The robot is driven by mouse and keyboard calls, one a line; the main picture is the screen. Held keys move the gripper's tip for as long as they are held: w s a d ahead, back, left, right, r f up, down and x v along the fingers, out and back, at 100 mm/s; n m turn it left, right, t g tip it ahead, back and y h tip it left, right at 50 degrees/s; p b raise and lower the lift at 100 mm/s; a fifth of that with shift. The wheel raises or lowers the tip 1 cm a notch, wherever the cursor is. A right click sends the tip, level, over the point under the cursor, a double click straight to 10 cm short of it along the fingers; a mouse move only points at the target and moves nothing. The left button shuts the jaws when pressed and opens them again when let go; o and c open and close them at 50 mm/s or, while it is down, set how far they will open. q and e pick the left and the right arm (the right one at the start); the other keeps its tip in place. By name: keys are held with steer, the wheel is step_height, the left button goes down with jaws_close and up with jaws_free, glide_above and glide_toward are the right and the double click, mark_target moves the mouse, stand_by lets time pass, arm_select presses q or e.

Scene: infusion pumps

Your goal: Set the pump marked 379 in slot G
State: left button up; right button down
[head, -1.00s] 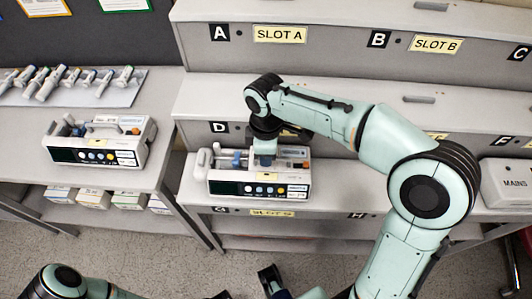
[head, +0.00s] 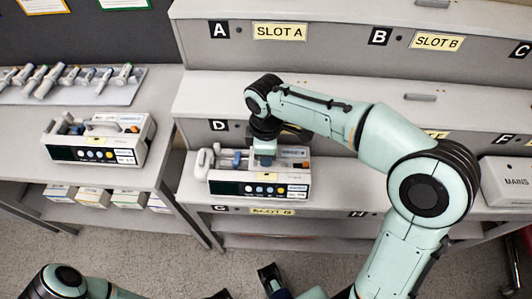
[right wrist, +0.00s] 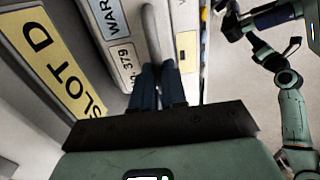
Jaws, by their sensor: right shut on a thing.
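The pump marked 379 (head: 232,187) is a white box with a dark front display and coloured buttons. In the head view it appears to rest upright on the lower step, behind the G and SLOT G labels (head: 272,212). My right gripper (head: 264,158) reaches down onto it from above. In the right wrist view the 379 label (right wrist: 125,57) shows, and the fingers (right wrist: 158,88) are shut on the pump's grey handle (right wrist: 152,35).
A similar pump (head: 98,141) stands on the left table, in front of a tray (head: 125,90) of syringe-like items. Slot D's riser (head: 190,135) rises behind the held pump. A MAINS box (head: 508,184) stands at the far right. The step right of the pump looks clear.

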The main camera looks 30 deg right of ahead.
steer(key=c, duration=1.1)
jaws_free()
steer(key=shift+f, duration=0.1)
steer(key=shift+r, duration=0.25)
step_height(320, 180, up, 13)
steer(key=p, duration=0.3)
